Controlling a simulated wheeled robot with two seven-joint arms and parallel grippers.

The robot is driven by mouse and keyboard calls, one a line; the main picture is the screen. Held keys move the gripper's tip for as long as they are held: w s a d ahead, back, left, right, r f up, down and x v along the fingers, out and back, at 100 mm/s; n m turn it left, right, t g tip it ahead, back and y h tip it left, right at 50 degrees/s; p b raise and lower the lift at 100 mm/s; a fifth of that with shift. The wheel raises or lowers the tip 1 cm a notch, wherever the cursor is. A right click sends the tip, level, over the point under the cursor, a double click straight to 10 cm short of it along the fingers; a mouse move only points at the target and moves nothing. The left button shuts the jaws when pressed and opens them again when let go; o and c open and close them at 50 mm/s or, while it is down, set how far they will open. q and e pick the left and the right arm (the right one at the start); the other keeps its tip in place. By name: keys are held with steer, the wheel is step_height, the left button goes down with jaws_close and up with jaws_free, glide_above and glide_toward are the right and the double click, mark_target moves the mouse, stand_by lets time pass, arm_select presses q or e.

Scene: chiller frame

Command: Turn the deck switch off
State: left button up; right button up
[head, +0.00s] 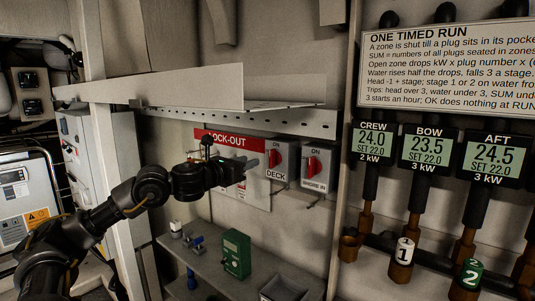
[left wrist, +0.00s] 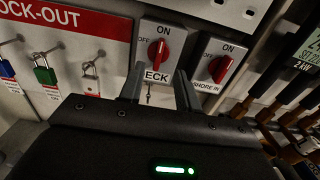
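The deck switch (head: 277,160) is a grey box with a red knob on the wall, right of the red lock-out sign. In the left wrist view the deck switch (left wrist: 159,50) shows its red knob standing about upright, towards ON; OFF is marked on the left. My left gripper (head: 250,163) is just left of and in front of this switch. In the left wrist view my left gripper (left wrist: 159,76) is open, its two fingers apart below the knob and nothing between them. They partly cover the DECK label. My right gripper is in neither view.
The similar shore-in switch (head: 313,166) sits close on the right. Padlocks, one of them green (left wrist: 45,74), hang under the lock-out sign (head: 229,141). A metal ledge (head: 282,120) juts out above. A shelf (head: 205,257) below holds a green box (head: 236,253).

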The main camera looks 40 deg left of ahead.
mark_target(270, 155)
arm_select(q)
steer(key=w+p, duration=0.4)
steer(key=w, duration=0.4)
steer(key=shift+w, duration=0.4)
steer(key=shift+w+p, duration=0.35)
steer(key=shift+w, duration=0.2)
steer(key=shift+w+f, duration=0.1)
steer(key=shift+f, duration=0.05)
steer(key=shift+c, duration=0.4)
